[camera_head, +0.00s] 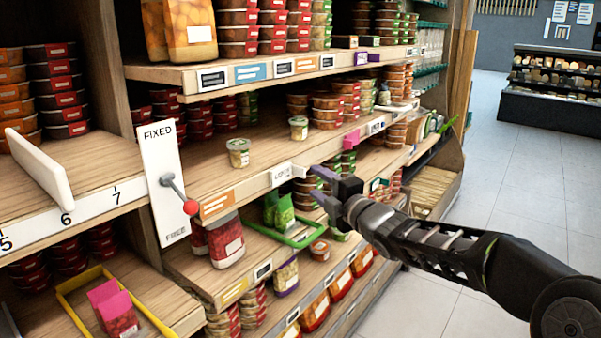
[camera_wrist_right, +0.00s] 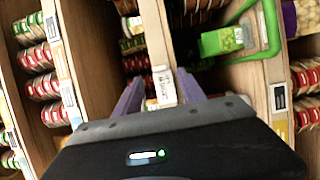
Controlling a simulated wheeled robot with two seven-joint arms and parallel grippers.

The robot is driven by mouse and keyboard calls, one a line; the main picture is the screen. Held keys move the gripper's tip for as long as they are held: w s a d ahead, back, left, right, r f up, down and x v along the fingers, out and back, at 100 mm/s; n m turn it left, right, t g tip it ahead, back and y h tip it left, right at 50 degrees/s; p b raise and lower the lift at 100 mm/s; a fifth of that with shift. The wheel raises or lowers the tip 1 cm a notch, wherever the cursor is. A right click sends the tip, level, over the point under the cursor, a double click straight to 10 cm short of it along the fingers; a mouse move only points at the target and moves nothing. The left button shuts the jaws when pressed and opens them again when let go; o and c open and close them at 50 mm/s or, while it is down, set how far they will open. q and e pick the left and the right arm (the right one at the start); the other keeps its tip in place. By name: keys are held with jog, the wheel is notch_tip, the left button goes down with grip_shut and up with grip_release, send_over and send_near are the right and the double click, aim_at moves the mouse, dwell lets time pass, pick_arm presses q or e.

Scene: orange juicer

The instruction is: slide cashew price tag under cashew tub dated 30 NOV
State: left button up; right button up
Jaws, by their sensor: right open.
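Two small clear tubs with pale contents and light lids stand apart on the middle shelf: a nearer tub (camera_head: 238,153) and a farther tub (camera_head: 298,128). Their dates are too small to read. My right gripper (camera_head: 319,185) is open just in front of the shelf edge, right of the tag. In the right wrist view the white tag (camera_wrist_right: 164,86) shows between the two spread purple fingers, and no contact is clear. My left gripper is out of view.
Stacked red-lidded and orange tubs (camera_head: 327,110) stand at the shelf's far end. A white FIXED panel with a red-knobbed lever (camera_head: 190,207) is at left. A green-rimmed tray (camera_head: 309,236) sits below.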

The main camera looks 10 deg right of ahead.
aim_at(304, 174)
jog(key=shift+p+x, duration=0.8)
jog(key=shift+x, duration=3.05)
grip_shut()
